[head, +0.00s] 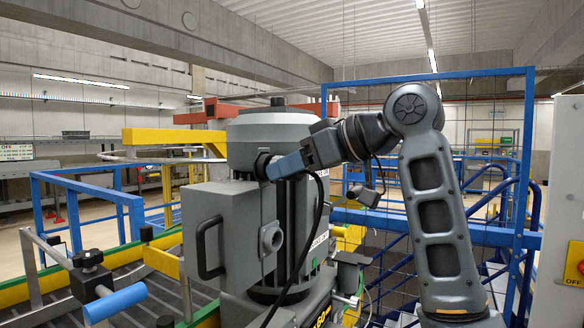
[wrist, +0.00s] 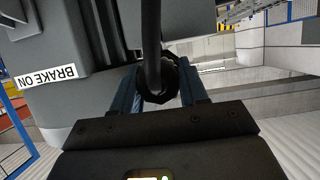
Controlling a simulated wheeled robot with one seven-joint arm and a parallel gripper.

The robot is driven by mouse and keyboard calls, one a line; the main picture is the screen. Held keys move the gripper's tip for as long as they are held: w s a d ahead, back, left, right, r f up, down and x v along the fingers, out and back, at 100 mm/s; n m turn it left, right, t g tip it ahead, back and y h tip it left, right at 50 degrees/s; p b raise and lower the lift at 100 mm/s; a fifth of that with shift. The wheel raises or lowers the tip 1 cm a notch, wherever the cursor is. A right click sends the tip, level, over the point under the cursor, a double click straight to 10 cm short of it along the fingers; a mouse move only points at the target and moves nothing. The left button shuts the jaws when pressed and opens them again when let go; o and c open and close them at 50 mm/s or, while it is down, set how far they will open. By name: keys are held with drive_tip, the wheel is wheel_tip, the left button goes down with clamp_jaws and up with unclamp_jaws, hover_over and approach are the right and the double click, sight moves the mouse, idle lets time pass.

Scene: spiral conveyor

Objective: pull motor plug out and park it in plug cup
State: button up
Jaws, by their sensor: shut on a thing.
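The grey motor (head: 270,135) stands upright in the middle of the head view, with a grey box on its front. My gripper (head: 287,166) is beside the motor's upper body, its blue fingers pointing left. In the wrist view my gripper (wrist: 158,88) has its two blue fingers closed around the dark motor plug (wrist: 172,76). A thick black cable (wrist: 151,45) runs from the plug, and it also hangs down past the motor in the head view (head: 314,215). Whether the plug is seated is hidden.
A grey box with a black handle (head: 208,250) projects from the motor's front. A blue-gripped lever (head: 115,302) is at the lower left above the conveyor (head: 165,280). Blue railings (head: 432,76) stand behind my arm. A white "BRAKE ON" label (wrist: 56,78) is close by in the wrist view.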

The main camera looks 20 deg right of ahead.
drive_tip(key=shift+w+a, duration=0.2)
drive_tip(key=shift+w, duration=0.05)
drive_tip(key=o, duration=1)
drive_tip(key=shift+b+v, duration=0.5)
drive_tip(key=shift+v, duration=3.45)
drive_tip(key=shift+f, duration=0.1)
